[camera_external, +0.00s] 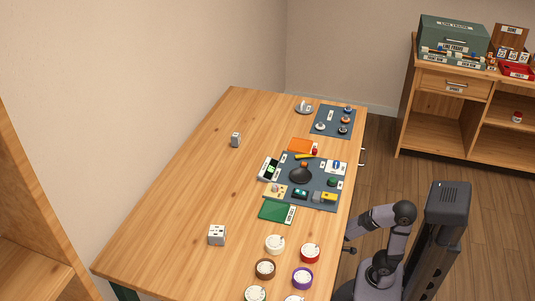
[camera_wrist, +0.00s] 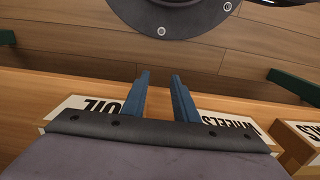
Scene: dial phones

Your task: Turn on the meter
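No object is clearly readable as the meter. A small black-and-white device with a green display (camera_external: 268,168) sits at the left edge of the dark mat (camera_external: 318,203) on the table. A round black object (camera_external: 301,175) lies near the mat's middle. My gripper (camera_wrist: 160,76) shows in the wrist view as two blue fingers, apart with nothing between them. In the external view, my arm is beside the table's right edge, away from the mat. My gripper's fingers are too small to make out there.
A second mat (camera_external: 334,120) lies farther back. Labelled drawer fronts (camera_wrist: 228,132) are close in the wrist view.

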